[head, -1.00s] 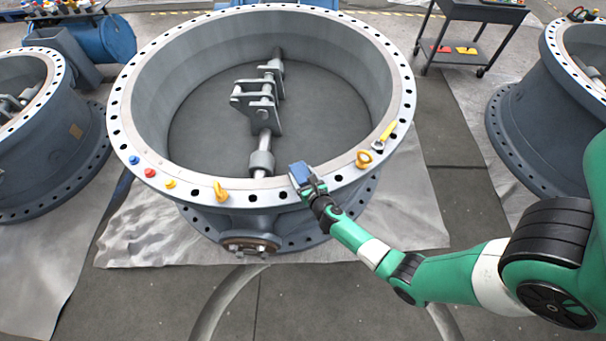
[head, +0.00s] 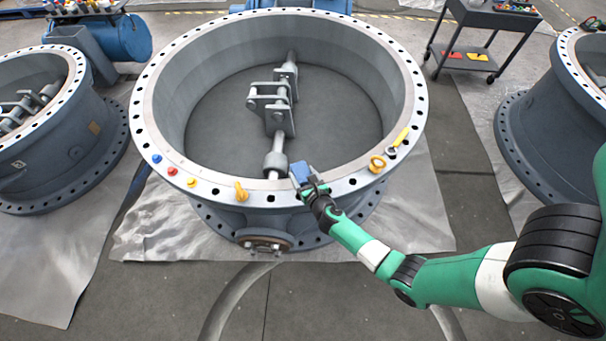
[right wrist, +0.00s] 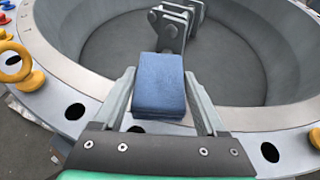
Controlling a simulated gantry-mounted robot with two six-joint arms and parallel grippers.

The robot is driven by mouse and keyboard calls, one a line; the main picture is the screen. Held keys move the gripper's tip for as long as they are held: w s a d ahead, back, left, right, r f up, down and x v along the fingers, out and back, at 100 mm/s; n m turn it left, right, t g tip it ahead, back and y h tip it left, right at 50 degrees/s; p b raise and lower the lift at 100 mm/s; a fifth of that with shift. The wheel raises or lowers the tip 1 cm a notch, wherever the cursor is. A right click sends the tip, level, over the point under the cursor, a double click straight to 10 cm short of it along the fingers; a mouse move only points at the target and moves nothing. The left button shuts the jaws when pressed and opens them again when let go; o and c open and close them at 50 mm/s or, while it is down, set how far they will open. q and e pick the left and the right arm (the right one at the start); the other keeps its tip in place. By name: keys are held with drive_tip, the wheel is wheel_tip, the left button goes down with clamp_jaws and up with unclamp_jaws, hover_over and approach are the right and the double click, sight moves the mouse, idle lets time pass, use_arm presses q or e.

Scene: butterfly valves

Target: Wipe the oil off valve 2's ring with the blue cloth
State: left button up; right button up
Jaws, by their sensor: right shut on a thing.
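The large middle valve (head: 262,215) has a pale, flat ring (head: 330,187) with bolt holes; I see no number on it. My right gripper (head: 310,185) is over the ring's front, right of the shaft end. It is shut on the folded blue cloth (head: 302,172), which also shows between the fingers in the right wrist view (right wrist: 158,85). The cloth is at the ring's inner edge; whether it touches the ring I cannot tell. I cannot make out oil clearly. My left gripper is not in view.
Yellow eyebolts (head: 241,192) (head: 377,164) stand on the ring on either side of my gripper. A yellow-handled tool (head: 398,139) lies farther right, and coloured knobs (head: 173,171) sit at left. Other valves flank it (head: 60,160) (head: 548,130). A dark cart (head: 490,18) stands behind.

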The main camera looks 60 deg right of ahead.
drive_tip(key=shift+r+p, duration=1.7)
drive_tip(key=shift+r, duration=0.25)
